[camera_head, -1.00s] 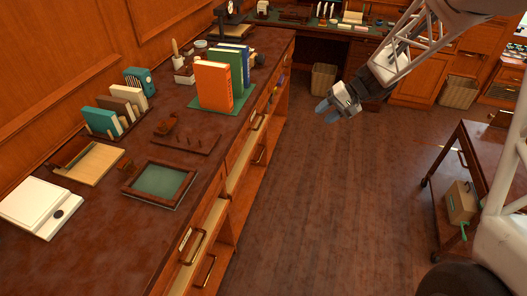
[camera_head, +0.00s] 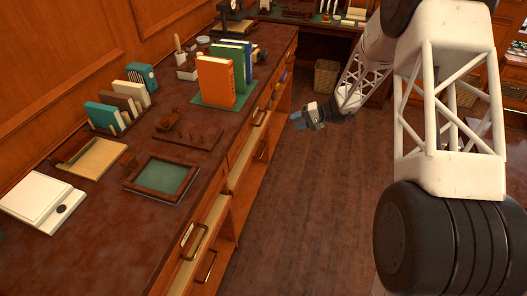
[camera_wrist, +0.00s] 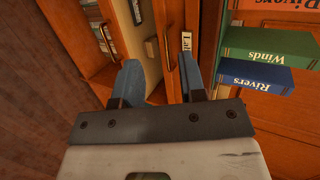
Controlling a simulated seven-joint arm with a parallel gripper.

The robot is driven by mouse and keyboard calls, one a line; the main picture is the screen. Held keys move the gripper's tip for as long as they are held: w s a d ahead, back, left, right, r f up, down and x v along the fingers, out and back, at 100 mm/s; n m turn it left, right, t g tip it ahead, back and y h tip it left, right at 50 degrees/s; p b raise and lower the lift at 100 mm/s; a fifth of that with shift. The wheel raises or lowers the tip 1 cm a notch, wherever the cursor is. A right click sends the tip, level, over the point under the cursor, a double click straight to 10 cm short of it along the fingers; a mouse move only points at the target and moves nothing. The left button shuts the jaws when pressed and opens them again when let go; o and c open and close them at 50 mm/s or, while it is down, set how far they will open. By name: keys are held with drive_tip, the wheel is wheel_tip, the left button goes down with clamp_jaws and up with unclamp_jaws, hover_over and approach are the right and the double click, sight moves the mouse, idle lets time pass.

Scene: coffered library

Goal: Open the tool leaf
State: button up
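My gripper (camera_head: 306,117) is in the air over the aisle, right of the long bench's front, in the head view. In the wrist view its two blue fingers (camera_wrist: 160,76) are apart with nothing between them. Beyond the fingertips is a wooden front with a curved handle (camera_wrist: 170,48). A pale label (camera_wrist: 187,45) beside it reads "Lab", the rest hidden. I cannot tell for sure which panel is the tool leaf. The bench front in the head view has several handles, such as a near one (camera_head: 187,238) and a farther one (camera_head: 261,117). The gripper appears apart from the front.
Orange, green and blue books stand on the bench near its front edge; the orange book (camera_head: 216,84) is nearest. A green-lined tray (camera_head: 163,178) and a white scale (camera_head: 42,202) lie nearer. A wicker basket (camera_head: 326,77) stands at the back. The aisle floor (camera_head: 290,200) is clear.

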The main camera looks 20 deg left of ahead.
drive_tip(key=w+a+f+y, duration=0.1)
drive_tip(key=w+a+f, duration=0.15)
drive_tip(key=f, duration=0.35)
drive_tip(key=w+a+f+y, duration=0.1)
drive_tip(key=w+a+f, duration=0.15)
drive_tip(key=f, duration=0.45)
drive_tip(key=m+t+y, duration=0.1)
drive_tip(key=m+t, duration=0.1)
approach(264, 149)
drive_tip(key=a+f, duration=0.1)
drive_tip(key=a, duration=0.1)
drive_tip(key=shift+s+a+f, duration=0.1)
drive_tip(key=shift+s+a, duration=0.05)
drive_tip(key=shift+s, duration=0.25)
drive_tip(key=shift+x, duration=3.85)
drive_tip(key=shift+w, duration=0.1)
drive_tip(key=shift+c, duration=0.5)
clamp_jaws()
